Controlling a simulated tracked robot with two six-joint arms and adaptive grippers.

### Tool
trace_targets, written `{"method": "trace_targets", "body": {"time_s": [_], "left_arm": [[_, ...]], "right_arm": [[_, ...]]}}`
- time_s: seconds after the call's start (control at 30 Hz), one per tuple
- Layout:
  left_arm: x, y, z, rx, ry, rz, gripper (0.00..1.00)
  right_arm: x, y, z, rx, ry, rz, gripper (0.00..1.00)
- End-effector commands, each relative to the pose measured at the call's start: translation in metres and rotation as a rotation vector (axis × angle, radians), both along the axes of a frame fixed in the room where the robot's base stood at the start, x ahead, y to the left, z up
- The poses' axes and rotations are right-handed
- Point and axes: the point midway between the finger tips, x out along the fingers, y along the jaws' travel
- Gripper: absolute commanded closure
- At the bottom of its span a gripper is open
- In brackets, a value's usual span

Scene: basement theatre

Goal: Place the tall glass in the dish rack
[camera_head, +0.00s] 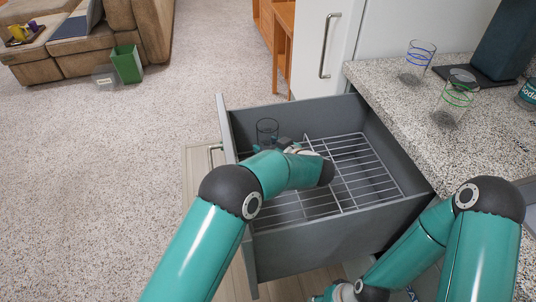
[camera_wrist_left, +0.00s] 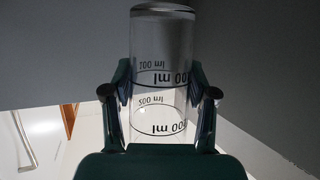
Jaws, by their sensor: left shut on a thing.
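The tall glass is clear, with black ml markings; its upper part (camera_head: 267,126) stands above my left gripper in the head view. My left gripper (camera_head: 272,146) is shut on it, over the left part of the open grey drawer. In the left wrist view, its fingers press the sides of the glass (camera_wrist_left: 160,50), and the markings read upside down. The dish rack (camera_head: 362,170) is the wire grid inside the drawer; my left arm hides part of it. I cannot tell whether the glass touches the rack. My right gripper is mostly cut off at the bottom edge.
The grey drawer's walls (camera_head: 330,240) surround the rack. On the speckled counter (camera_head: 400,105) at right stand a blue-ringed glass (camera_head: 418,58), a green-ringed glass (camera_head: 455,100) and a dark machine (camera_head: 505,45). A green bin (camera_head: 126,65) stands by the sofa.

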Motion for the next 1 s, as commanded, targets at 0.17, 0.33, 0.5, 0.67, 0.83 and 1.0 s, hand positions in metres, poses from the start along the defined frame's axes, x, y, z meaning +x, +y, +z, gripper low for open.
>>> {"method": "trace_targets", "body": {"time_s": [0.17,0.33,0.5,0.67,0.83,1.0], "left_arm": [[0.0,0.0,-0.028,0.002,0.002,-0.001,0.92],[0.0,0.0,-0.036,0.0,-0.001,-0.001,0.92],[0.0,0.0,-0.036,0.0,-0.001,-0.001,0.92],[0.0,-0.001,-0.041,0.0,0.0,-0.001,0.92],[0.0,-0.001,-0.046,0.0,0.0,-0.001,0.92],[0.0,-0.001,-0.048,0.0,-0.001,-0.001,0.92]], "right_arm": [[0.0,0.0,-0.004,0.0,0.0,0.0,0.63],[0.0,0.0,-0.004,0.0,0.0,0.0,0.63],[0.0,0.0,-0.004,0.0,0.0,0.0,0.63],[0.0,0.0,-0.006,0.0,0.0,0.0,0.63],[0.0,0.0,-0.007,0.0,0.0,0.0,0.63],[0.0,0.0,-0.008,0.0,0.0,0.0,0.63]]}}
